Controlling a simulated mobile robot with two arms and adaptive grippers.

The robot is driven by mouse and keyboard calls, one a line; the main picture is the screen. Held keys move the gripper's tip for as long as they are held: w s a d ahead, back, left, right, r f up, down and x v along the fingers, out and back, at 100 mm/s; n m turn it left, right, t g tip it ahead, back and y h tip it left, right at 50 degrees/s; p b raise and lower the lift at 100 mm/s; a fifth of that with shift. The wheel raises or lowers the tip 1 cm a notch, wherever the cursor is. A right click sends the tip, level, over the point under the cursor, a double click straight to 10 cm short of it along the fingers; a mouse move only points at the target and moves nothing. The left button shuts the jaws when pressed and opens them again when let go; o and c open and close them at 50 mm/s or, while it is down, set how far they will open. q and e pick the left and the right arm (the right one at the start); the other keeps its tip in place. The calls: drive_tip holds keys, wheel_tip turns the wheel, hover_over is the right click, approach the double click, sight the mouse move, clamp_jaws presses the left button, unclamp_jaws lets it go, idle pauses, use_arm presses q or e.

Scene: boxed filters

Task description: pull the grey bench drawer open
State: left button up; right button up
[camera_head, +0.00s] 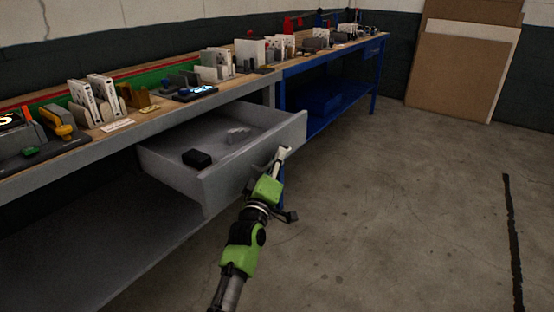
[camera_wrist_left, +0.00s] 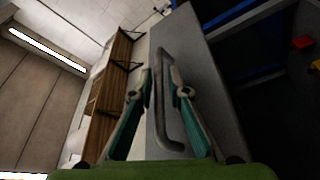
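The grey bench drawer (camera_head: 255,158) stands well out from the grey bench, with its inside showing. Its front panel (camera_wrist_left: 200,85) fills the middle of the left wrist view, with a grey bar handle (camera_wrist_left: 168,110) on it. My left gripper (camera_head: 284,154) is at the drawer front, by the handle. In the left wrist view its two fingers (camera_wrist_left: 161,74) lie either side of the handle's line, apart, with a narrow gap showing around the bar. Contact with the handle is not clear. In the head view the handle cannot be made out. My right gripper is not in view.
A black box (camera_head: 197,158) and a small grey piece (camera_head: 238,134) lie in the drawer. The concrete floor (camera_head: 400,200) to the right is clear.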

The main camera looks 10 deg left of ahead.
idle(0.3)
use_arm(q)
drive_tip(key=v, duration=1.2)
